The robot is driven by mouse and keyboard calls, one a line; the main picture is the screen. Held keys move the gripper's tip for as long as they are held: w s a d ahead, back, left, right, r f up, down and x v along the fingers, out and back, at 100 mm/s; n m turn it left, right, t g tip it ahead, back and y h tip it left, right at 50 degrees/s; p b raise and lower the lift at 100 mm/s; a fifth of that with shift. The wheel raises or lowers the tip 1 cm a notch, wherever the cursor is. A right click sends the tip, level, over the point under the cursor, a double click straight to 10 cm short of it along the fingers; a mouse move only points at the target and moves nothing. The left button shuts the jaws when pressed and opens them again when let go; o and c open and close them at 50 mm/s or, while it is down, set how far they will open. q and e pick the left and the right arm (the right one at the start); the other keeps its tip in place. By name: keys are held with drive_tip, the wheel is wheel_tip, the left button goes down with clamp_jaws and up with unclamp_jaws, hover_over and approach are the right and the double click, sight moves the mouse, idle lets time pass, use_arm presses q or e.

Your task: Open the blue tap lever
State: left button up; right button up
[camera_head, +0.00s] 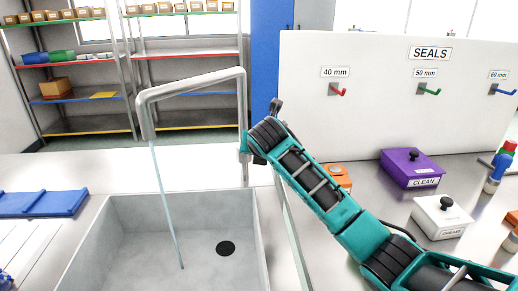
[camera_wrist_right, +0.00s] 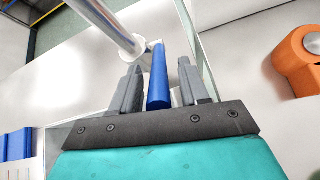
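The grey tap (camera_head: 190,88) arches over the sink (camera_head: 90,246), and a thin stream of water (camera_head: 166,205) runs from its spout into the basin. In the right wrist view, the blue tap lever (camera_wrist_right: 158,78) sticks out from the tap's pale pipe (camera_wrist_right: 108,24). My right gripper (camera_wrist_right: 160,68) is open, with one finger on each side of the lever and a visible gap on both sides. In the head view my right arm reaches the tap's base, where the lever and fingertips cannot be made out. My left gripper is not in view.
The sink has a dark drain (camera_head: 225,248). A glass panel edge (camera_head: 292,238) stands at its right. On the counter to the right are an orange object (camera_head: 338,177), a purple CLEAN box (camera_head: 412,165) and a white GREASE box (camera_head: 442,214). A blue tray (camera_head: 42,203) lies left of the sink.

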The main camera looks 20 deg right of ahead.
drive_tip(key=v, duration=1.3)
drive_tip(key=shift+w+d, duration=0.1)
